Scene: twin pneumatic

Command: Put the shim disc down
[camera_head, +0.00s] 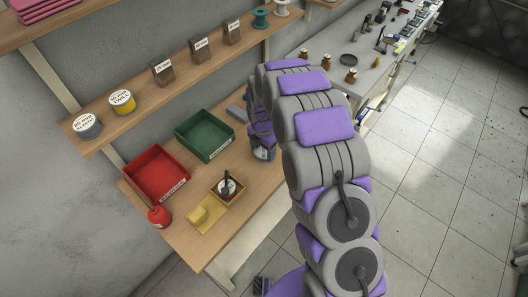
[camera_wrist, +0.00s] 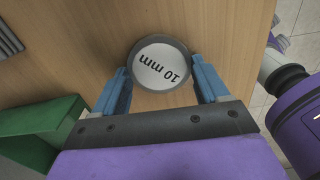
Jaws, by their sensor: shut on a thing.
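The shim disc (camera_wrist: 160,66) is round with a dark rim and a white face marked "10 mm". In the wrist view my gripper (camera_wrist: 160,82) has its blue fingers on both sides of it and is shut on it. Wooden tabletop (camera_wrist: 90,50) shows behind the disc; I cannot tell whether the disc touches it. In the head view my gripper (camera_head: 263,152) is low over the table's right part, beside the green tray, partly hidden by my arm.
A green tray (camera_head: 205,148) and a red tray (camera_head: 160,173) stand left of my gripper. A red oil can (camera_head: 158,216) and a yellow fixture (camera_head: 209,218) are nearer the front. A shelf (camera_head: 140,105) with labelled cylinders and blocks runs above.

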